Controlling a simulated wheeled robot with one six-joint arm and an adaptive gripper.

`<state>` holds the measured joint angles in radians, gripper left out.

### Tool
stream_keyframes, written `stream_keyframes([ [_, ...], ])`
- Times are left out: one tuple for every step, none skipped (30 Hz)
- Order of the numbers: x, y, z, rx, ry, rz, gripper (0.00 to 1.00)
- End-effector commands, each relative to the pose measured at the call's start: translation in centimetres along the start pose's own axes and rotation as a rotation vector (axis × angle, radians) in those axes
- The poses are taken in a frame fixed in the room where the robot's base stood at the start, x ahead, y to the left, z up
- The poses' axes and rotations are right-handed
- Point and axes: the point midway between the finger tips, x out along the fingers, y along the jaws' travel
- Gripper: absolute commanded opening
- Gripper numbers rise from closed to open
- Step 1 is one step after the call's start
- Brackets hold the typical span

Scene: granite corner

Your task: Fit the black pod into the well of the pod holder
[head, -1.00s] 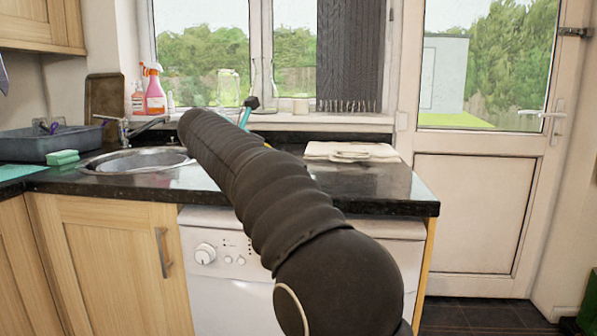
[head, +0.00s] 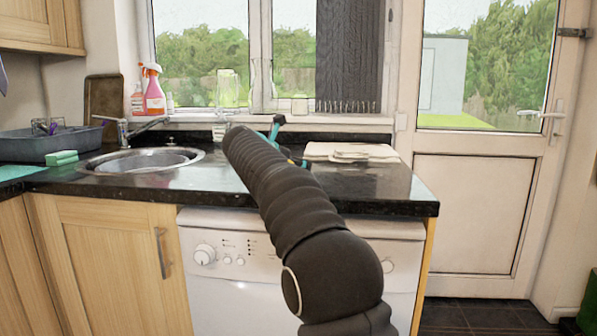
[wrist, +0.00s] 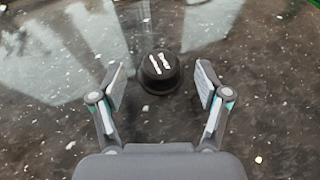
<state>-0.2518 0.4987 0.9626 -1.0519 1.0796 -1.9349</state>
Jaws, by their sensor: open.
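The black pod (wrist: 160,71) stands on the dark speckled counter in the wrist view, a round domed shape with a wider rim and white marks on top. My gripper (wrist: 161,82) is open, with one finger to the left of the pod and one to the right. Clear gaps show between the pod and both fingers. In the head view my arm hides the pod and most of the gripper; only small teal parts show past it. I cannot make out the pod holder in either current view.
The black counter (head: 385,185) has a round sink (head: 140,162) at left and pale flat items (head: 350,151) at back right. A grey tub (head: 50,146), a green sponge (head: 62,157) and a pink spray bottle (head: 154,95) stand left. The windowsill bounds the back.

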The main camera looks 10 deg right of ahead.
Motion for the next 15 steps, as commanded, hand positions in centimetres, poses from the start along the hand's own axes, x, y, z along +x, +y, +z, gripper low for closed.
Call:
stream_keyframes([
  [0.9, -0.1, 0.0, 0.000, 0.001, -0.003, 0.75],
  [1.2, 0.0, 0.0, 0.001, 0.000, -0.002, 0.75],
  [1.6, 0.0, 0.0, 0.001, 0.000, 0.000, 0.75],
  [1.8, 0.0, 0.0, 0.001, 0.000, 0.000, 0.75],
  [1.9, 0.0, 0.0, 0.000, 0.000, 0.000, 0.75],
  [2.0, 0.0, 0.0, 0.000, 0.000, 0.000, 0.75],
  [2.0, 0.0, 0.0, 0.000, 0.000, 0.000, 0.75],
  [2.0, 0.0, 0.0, 0.000, 0.000, 0.000, 0.75],
  [2.0, 0.0, 0.0, 0.000, 0.000, 0.000, 0.75],
  [2.0, 0.0, 0.0, 0.000, 0.000, 0.000, 0.75],
  [2.0, 0.0, 0.0, 0.000, 0.000, 0.000, 0.75],
  [2.0, 0.0, 0.0, 0.000, 0.000, 0.000, 0.68],
  [2.0, 0.0, 0.0, 0.000, 0.000, 0.000, 0.60],
  [2.0, 0.0, 0.0, 0.000, 0.000, 0.000, 0.53],
  [2.0, 0.0, 0.0, 0.000, 0.000, 0.000, 0.43],
])
